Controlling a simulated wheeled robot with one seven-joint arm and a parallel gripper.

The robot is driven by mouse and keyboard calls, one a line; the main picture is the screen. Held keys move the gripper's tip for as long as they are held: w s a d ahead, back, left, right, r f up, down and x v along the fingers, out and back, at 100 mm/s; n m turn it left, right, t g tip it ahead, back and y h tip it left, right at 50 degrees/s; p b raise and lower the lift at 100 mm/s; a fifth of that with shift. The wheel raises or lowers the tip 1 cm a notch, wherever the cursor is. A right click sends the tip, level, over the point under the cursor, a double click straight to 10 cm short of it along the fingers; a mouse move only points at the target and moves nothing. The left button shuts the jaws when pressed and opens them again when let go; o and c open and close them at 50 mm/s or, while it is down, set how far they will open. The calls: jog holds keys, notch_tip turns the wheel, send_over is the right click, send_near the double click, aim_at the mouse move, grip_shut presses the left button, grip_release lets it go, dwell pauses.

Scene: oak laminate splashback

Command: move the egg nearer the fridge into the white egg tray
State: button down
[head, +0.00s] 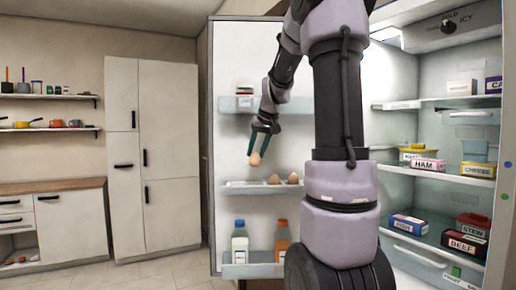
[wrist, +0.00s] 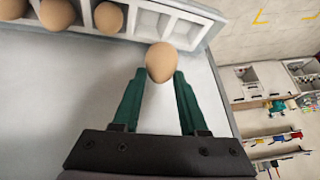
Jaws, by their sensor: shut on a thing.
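My gripper (head: 257,146) is shut on a brown egg (head: 254,159), held in front of the fridge door and above the door's egg tray. In the wrist view the egg (wrist: 160,62) sits between the green fingertips (wrist: 159,80). The white egg tray (head: 235,186) is on the door's middle shelf; its empty cells show in the wrist view (wrist: 183,29), near the held egg. Other eggs rest in the tray: one (head: 274,179) and another (head: 293,178) in the head view, with several in the wrist view (wrist: 108,18). The held egg is apart from the tray.
The fridge door (head: 232,60) stands open. Fridge shelves at right hold boxes, such as the ham box (head: 428,166). White cupboards (head: 150,160) stand at left; the floor between is clear.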

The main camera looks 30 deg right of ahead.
aim_at(257, 162)
jog(key=shift+w+d+r, duration=0.25)
jog(key=shift+d+r, duration=0.05)
jog(key=shift+r, duration=0.3)
jog(key=shift+w+d+f, duration=0.1)
jog(key=shift+d+f, duration=0.05)
jog(key=shift+f, duration=0.65)
jog(key=shift+w+d+f, duration=0.1)
jog(key=shift+f, duration=0.65)
jog(key=shift+s+a+f, duration=0.1)
jog(key=shift+f, duration=0.7)
jog(key=shift+a+f, duration=0.15)
jog(key=shift+f, duration=0.05)
jog(key=shift+s+f, duration=0.1)
jog(key=shift+f, duration=0.1)
jog(key=shift+a+f+n+t+h, duration=0.15)
jog(key=shift+f+n+t+h, duration=0.15)
jog(key=shift+f+t+h, duration=0.75)
jog(key=shift+f+g, duration=0.25)
jog(key=shift+f, duration=0.1)
jog(key=shift+f, duration=0.55)
